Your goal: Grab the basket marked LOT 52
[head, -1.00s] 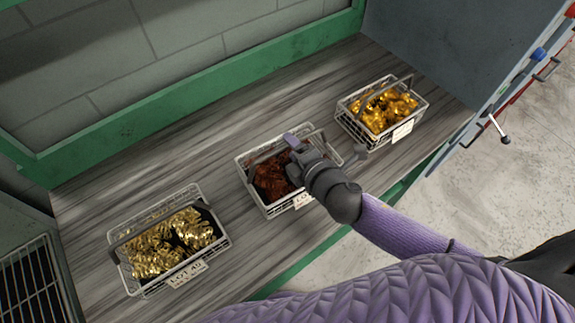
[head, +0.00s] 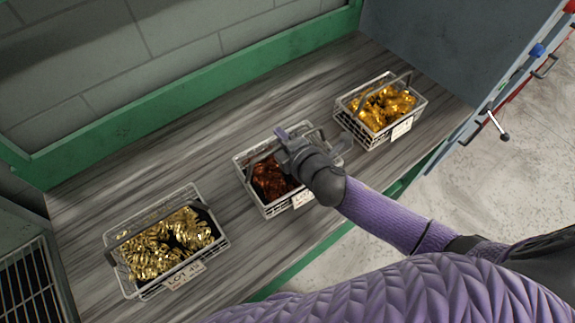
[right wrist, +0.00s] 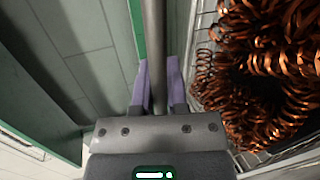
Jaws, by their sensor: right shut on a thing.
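The middle basket (head: 243,181) is a white wire basket of copper-coloured coils (head: 268,181) on the counter. Its front label (head: 301,200) is partly hidden by my right arm; only the first letters show, so its number cannot be read. My right gripper (head: 283,136) is over this basket. In the right wrist view, its purple fingers (right wrist: 159,88) are shut on a grey handle bar (right wrist: 159,35), with the copper coils (right wrist: 262,75) just to the right. The basket appears to rest on the counter. My left gripper is not in view.
A basket of pale gold springs (head: 118,268) stands at the left, its label starting LOT 4. A basket of orange-gold pieces (head: 348,124) stands at the right, its label too small to read. Bare counter (head: 215,135) separates them. A green ledge (head: 130,125) runs behind.

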